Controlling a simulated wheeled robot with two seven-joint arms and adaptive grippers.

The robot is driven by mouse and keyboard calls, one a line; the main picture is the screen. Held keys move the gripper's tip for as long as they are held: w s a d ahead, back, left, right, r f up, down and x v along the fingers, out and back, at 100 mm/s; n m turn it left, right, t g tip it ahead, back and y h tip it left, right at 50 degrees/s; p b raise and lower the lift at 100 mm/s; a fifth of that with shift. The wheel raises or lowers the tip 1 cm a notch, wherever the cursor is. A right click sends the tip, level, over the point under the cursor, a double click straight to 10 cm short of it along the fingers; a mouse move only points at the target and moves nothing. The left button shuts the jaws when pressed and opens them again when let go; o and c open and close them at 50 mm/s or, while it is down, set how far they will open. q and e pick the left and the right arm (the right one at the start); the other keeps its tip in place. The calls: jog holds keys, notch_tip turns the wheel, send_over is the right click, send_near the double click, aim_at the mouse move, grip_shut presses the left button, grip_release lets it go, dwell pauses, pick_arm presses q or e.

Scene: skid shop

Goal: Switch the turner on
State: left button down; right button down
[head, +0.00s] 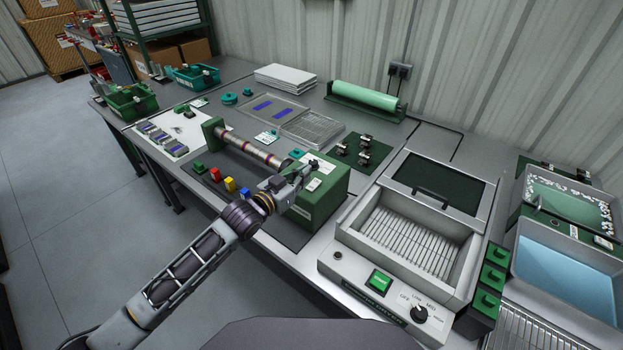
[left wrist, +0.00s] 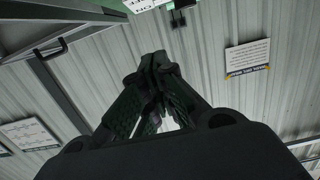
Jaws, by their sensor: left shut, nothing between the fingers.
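The turner stands on the bench in the middle of the head view. It has a green box (head: 322,207) at its right end, a small green support (head: 212,131) at its left end and a silver rod with coloured bands (head: 247,148) between them. My left gripper (head: 303,174) is shut and empty, at the near left side of the green box and partly covering it. I cannot tell whether it touches the box. The shut fingers also show in the left wrist view (left wrist: 157,68), against the wall. No switch on the turner can be made out. My right gripper is not in view.
Small green, red, yellow and blue blocks (head: 215,174) lie before the rod. A grey heater-like unit with an open lid (head: 345,247), a green button (head: 379,281) and a black knob (head: 419,314) stands to the right. A green roller (head: 365,96) lies behind.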

aim_at(312, 187)
pick_arm(q)
jog(key=x, duration=0.3)
jog(key=shift+w+d, duration=0.15)
jog(key=shift+w+d+f, duration=0.1)
jog(key=shift+f, duration=0.9)
jog(key=shift+w+d+f, duration=0.1)
jog(key=shift+w+f, duration=0.05)
jog(key=shift+f, duration=0.85)
